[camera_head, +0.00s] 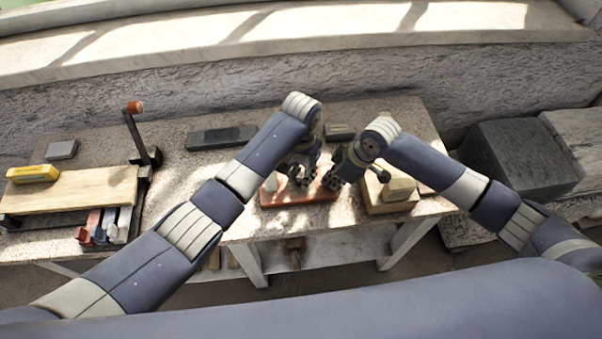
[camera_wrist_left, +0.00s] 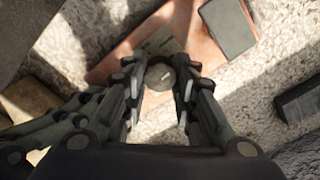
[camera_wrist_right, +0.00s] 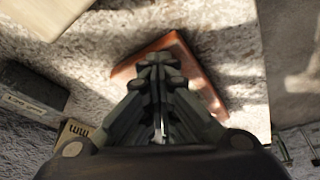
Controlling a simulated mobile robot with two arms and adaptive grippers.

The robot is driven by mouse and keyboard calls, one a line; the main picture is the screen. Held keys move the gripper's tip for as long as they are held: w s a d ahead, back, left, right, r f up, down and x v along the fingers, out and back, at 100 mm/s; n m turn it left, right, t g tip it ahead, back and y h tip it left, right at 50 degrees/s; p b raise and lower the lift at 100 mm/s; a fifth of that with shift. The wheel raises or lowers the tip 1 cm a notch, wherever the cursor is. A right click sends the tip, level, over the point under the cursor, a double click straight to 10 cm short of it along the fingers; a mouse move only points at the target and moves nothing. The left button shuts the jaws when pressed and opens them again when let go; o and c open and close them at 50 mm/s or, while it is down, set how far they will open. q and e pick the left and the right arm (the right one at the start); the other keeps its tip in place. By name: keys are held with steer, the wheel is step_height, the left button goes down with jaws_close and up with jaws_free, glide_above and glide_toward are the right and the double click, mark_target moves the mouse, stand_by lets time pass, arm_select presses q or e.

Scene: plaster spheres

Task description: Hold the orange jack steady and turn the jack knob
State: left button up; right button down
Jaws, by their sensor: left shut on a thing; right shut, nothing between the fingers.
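An orange plate-like body (camera_head: 290,198), likely the jack, lies on the speckled worktop at the front middle. It also shows in the left wrist view (camera_wrist_left: 200,52) and right wrist view (camera_wrist_right: 181,48). My left gripper (camera_head: 302,178) is over it, its fingers closed on a round grey piece (camera_wrist_left: 160,77); I cannot tell whether this is the knob. A flat grey block (camera_wrist_left: 228,26) lies on the orange body. My right gripper (camera_head: 334,184) is shut and empty over the orange body's right end; its fingertips (camera_wrist_right: 160,65) hide part of it.
A pale block on a wooden board (camera_head: 392,203) stands close right of my right gripper. A lever with an orange end (camera_head: 134,108) rises at left beside a wooden board (camera_head: 80,190). Dark blocks (camera_head: 222,137) lie behind my grippers.

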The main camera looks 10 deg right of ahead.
arm_select(q)
steer(key=shift+n, duration=1)
steer(key=o, duration=1.1)
steer(key=shift+r, duration=0.1)
step_height(320, 180, up, 12)
steer(key=shift+s+f, duration=0.1)
